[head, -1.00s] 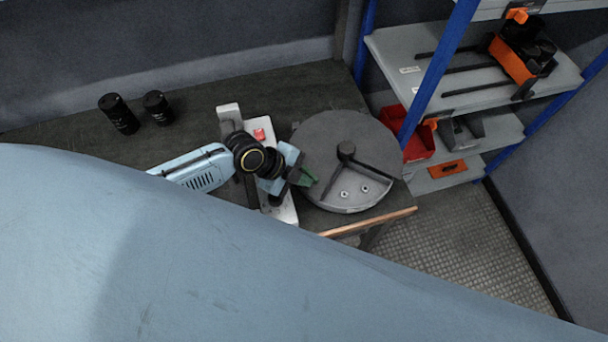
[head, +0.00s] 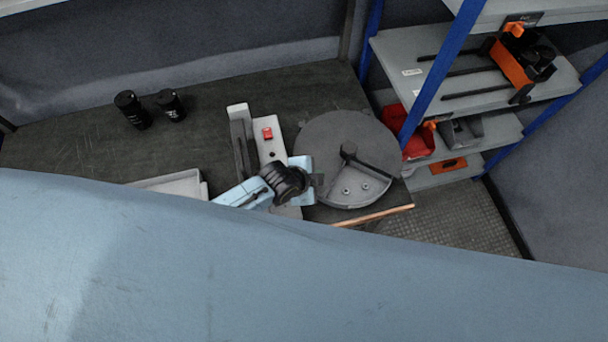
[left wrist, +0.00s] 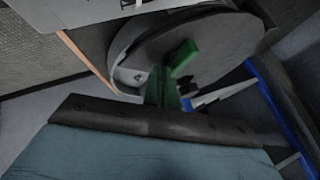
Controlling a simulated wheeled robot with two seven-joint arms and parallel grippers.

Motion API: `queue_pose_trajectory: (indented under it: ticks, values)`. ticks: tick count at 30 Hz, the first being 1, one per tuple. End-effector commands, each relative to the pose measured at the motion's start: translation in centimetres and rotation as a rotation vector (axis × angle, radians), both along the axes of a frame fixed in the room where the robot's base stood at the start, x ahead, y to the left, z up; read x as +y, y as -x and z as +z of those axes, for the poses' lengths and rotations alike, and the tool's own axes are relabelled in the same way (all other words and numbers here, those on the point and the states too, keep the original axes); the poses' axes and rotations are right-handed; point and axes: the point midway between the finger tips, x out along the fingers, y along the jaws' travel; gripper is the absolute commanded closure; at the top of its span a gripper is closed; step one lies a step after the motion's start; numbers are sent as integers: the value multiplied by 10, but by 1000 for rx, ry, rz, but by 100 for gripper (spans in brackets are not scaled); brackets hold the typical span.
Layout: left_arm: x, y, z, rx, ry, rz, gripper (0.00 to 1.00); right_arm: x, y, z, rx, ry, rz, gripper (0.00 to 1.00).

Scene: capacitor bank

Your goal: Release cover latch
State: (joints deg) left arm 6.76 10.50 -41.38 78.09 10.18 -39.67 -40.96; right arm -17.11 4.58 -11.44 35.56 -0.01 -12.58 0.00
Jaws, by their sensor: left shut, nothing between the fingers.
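The round grey drum (head: 335,130) stands on the right end of the dark bench. My right gripper is not in view.
A pale upright panel (head: 270,152) with a red button (head: 267,133) stands left of the drum. Two black cylinders (head: 132,109) stand at the back left. A white tray (head: 180,184) lies in front. Shelves (head: 468,75) with a red bin (head: 418,143) are at the right.

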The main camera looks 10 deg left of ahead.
Motion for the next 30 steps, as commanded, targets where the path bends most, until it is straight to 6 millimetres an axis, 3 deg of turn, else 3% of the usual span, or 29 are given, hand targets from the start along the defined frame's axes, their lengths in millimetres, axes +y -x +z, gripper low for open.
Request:
queue_pose_trajectory:
  ticks: [6,30]
  values:
    - [-8,-2,1,-2,1,-13,100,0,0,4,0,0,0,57]
    - [-9,-2,0,0,1,-14,100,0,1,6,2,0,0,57]
